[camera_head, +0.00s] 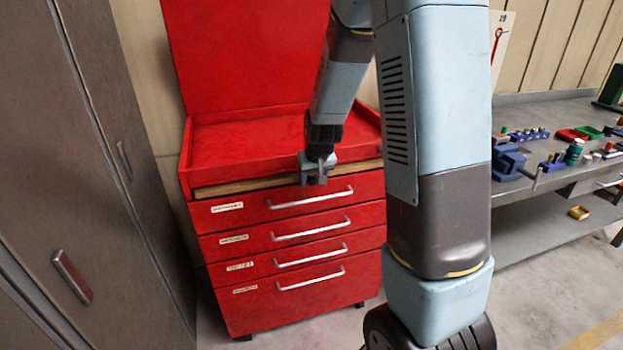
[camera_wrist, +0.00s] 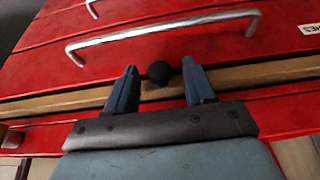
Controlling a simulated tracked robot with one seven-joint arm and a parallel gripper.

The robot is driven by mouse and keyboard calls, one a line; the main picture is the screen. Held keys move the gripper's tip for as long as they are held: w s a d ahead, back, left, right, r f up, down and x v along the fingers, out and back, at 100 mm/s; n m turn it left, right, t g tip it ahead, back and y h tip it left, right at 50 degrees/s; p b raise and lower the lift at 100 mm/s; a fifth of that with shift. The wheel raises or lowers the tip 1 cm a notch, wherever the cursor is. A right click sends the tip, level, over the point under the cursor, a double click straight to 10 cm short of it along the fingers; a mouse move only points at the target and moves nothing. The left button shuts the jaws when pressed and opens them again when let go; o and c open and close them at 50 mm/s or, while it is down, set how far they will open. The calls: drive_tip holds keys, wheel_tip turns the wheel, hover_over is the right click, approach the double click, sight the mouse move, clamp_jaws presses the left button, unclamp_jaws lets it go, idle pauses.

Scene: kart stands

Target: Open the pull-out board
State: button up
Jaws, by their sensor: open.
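The pull-out board (camera_head: 245,187) shows as a thin light-wood strip in a slot of the red tool cabinet, above the top drawer and about flush with the front. In the wrist view the board (camera_wrist: 270,72) runs across the picture, with a round black knob (camera_wrist: 159,72) near its middle. My gripper (camera_head: 316,181) is at the cabinet front by the board. In the wrist view my gripper (camera_wrist: 160,68) is open, with one blue finger on each side of the knob and gaps between. Contact is not visible. My gripper hides the knob in the head view.
Below the board are several red drawers with silver handles; the top drawer's handle (camera_head: 310,198) is close below my gripper. A grey locker (camera_head: 90,180) stands left. A workbench (camera_head: 540,185) with tools and small parts stands right. Floor shows in front of the cabinet.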

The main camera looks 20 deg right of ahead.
drive_tip(key=shift+c, duration=0.5)
clamp_jaws()
drive_tip(key=shift+a, duration=0.15)
